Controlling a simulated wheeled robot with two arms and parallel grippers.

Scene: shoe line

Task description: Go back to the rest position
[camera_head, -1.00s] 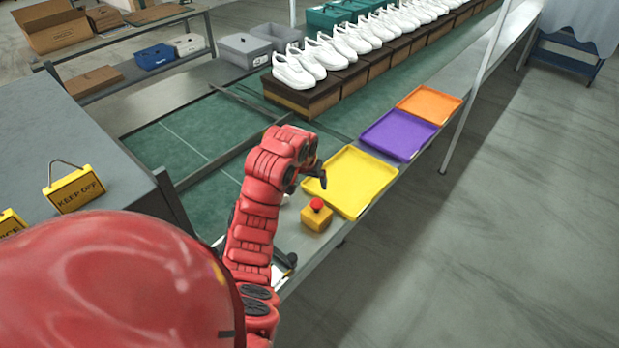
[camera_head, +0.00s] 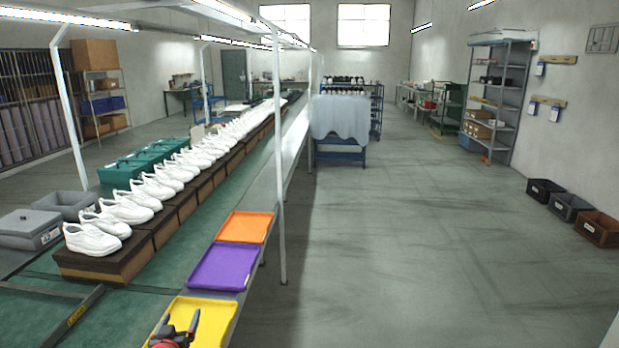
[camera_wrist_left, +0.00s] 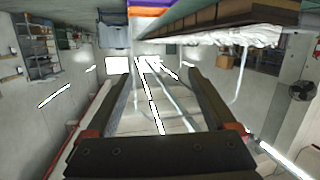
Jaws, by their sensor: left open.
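My left gripper (camera_head: 178,323) shows at the bottom edge of the head view, in front of the yellow tray (camera_head: 222,309). Only its dark fingers and a bit of red arm are in the picture. In the left wrist view the two dark fingers of this gripper (camera_wrist_left: 160,75) stand wide apart with nothing between them. That view is upside down, with ceiling lights between the fingers. My right gripper is not in view.
A purple tray (camera_head: 224,266) and an orange tray (camera_head: 244,227) lie behind the yellow one along the line's edge. White shoes (camera_head: 128,207) stand in a row on brown boxes. A white post (camera_head: 278,170) rises beside the trays.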

